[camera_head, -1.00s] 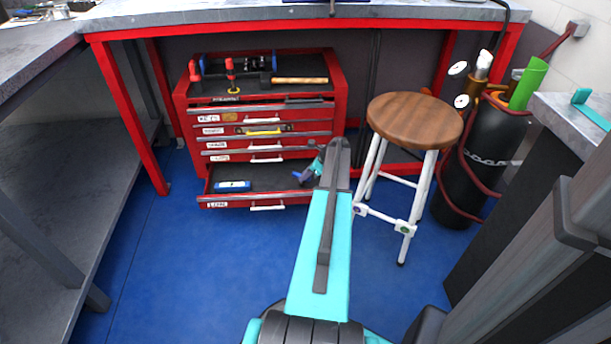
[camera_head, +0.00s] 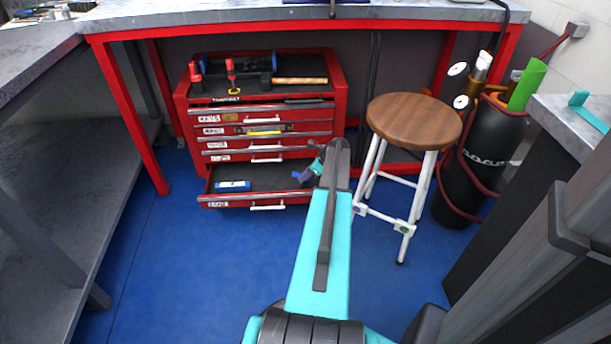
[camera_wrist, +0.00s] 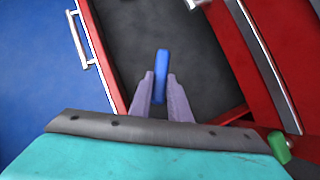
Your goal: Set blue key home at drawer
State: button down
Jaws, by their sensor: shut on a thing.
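The blue key (camera_wrist: 162,68) is a plain blue bar held between the two purple-grey fingers of my gripper (camera_wrist: 160,90) in the wrist view. Its far end sticks out past the fingertips. In the head view my gripper (camera_head: 304,176) is at the right end of the open bottom drawer (camera_head: 268,207), and the key is hard to tell from the fingers. The drawer has a dark floor, a red front and a silver handle. Whether the key touches the floor cannot be told.
A blue and white item (camera_head: 233,185) lies in the drawer's left part. Closed drawers of the red tool chest (camera_head: 184,120) rise behind. A wooden stool (camera_head: 414,120) stands close on the right. Bare drawer floor lies between the item and my gripper.

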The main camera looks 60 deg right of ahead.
jog(key=shift+f, duration=0.95)
dwell(0.4)
jog(key=c, duration=1.6)
grip_release()
jog(key=p+v, duration=0.4)
jog(key=v, duration=0.9)
jog(key=shift+s+r, duration=0.2)
jog(key=shift+r, duration=0.1)
